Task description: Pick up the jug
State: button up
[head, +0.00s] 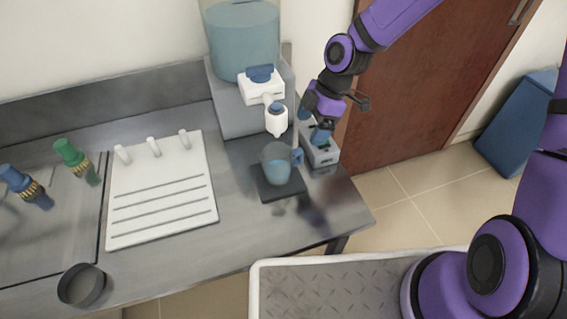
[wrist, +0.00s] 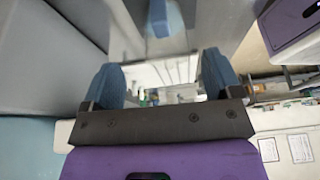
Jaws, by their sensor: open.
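The jug (head: 277,168) is clear with blue-tinted contents and a blue handle (head: 298,157) on its right side. It stands upright on a dark square pad (head: 284,191) under the dispenser tap. My gripper (head: 320,136) is above and to the right of the handle, with its blue fingers pointing down; they appear apart from the jug. In the wrist view my gripper (wrist: 160,80) has its two blue fingers spread with nothing held between them. A blue piece at the top of the wrist view, perhaps the handle, is cut off by the frame.
The water dispenser (head: 240,95) with a white tap (head: 276,118) stands just behind the jug. A white draining board (head: 160,190) lies left. A dark round cup (head: 81,286) stands at the front left.

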aim_at(294, 151)
jog(key=shift+a+x, duration=0.2)
jog(key=shift+x, duration=2.7)
jog(key=shift+a+x, duration=0.25)
jog(key=shift+x, duration=2.6)
jog(key=shift+s+r, duration=0.15)
jog(key=c, duration=0.9)
jog(key=shift+o, duration=0.2)
jog(key=shift+r, duration=0.2)
